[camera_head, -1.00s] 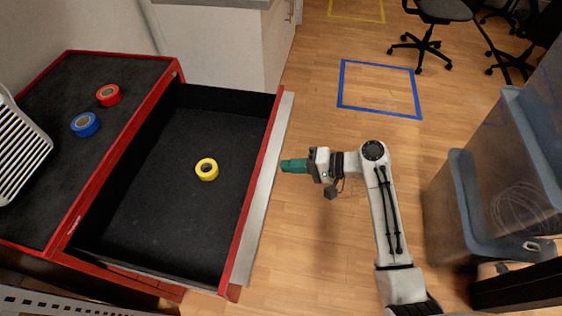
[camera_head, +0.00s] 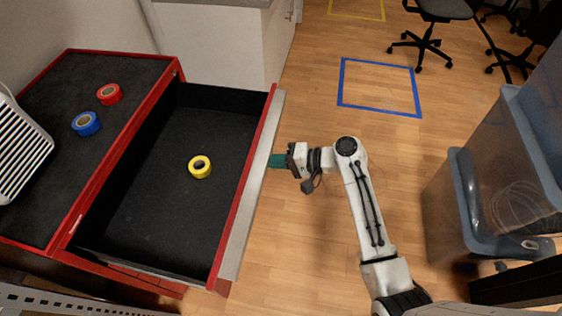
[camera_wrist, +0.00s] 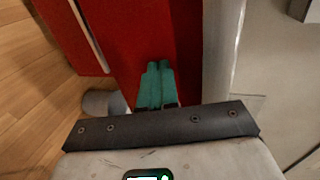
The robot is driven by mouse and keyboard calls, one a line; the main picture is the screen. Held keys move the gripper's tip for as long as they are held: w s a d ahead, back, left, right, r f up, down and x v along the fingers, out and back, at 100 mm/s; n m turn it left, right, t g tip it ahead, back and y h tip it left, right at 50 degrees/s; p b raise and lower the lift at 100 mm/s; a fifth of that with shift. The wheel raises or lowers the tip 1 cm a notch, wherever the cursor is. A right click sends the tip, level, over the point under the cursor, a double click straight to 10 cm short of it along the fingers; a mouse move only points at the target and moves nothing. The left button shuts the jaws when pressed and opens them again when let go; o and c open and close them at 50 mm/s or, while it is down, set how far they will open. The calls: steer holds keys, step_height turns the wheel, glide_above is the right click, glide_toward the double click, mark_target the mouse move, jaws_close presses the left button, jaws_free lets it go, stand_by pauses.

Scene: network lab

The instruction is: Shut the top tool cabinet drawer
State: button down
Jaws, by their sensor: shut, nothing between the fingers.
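The top drawer (camera_head: 226,92) of the red tool cabinet (camera_head: 172,72) is pulled out toward the right, with a black lining and a red front with a pale strip along its edge. A yellow tape roll (camera_head: 200,167) lies in it. My gripper (camera_head: 271,160), with green fingers, is shut and empty, at the outer side of the drawer front and seemingly touching it. In the wrist view the shut fingertips (camera_wrist: 159,66) are against or very near the red front (camera_wrist: 125,35); exact contact is hard to tell.
A red tape roll (camera_head: 110,94), a blue tape roll (camera_head: 86,123) and a grey slatted object (camera_head: 18,150) are on the cabinet top. Wood floor between is free, with a blue taped square (camera_head: 380,88).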

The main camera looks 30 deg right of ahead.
steer(key=b, duration=1)
glide_above(170, 158)
steer(key=s+d, duration=0.1)
steer(key=shift+f, duration=0.15)
steer(key=shift+w+a+b, duration=0.3)
steer(key=shift+w+a, duration=0.1)
steer(key=shift+a, duration=0.1)
steer(key=shift+w+r, duration=0.15)
steer(key=shift+r, duration=0.15)
steer(key=shift+a+r, duration=0.15)
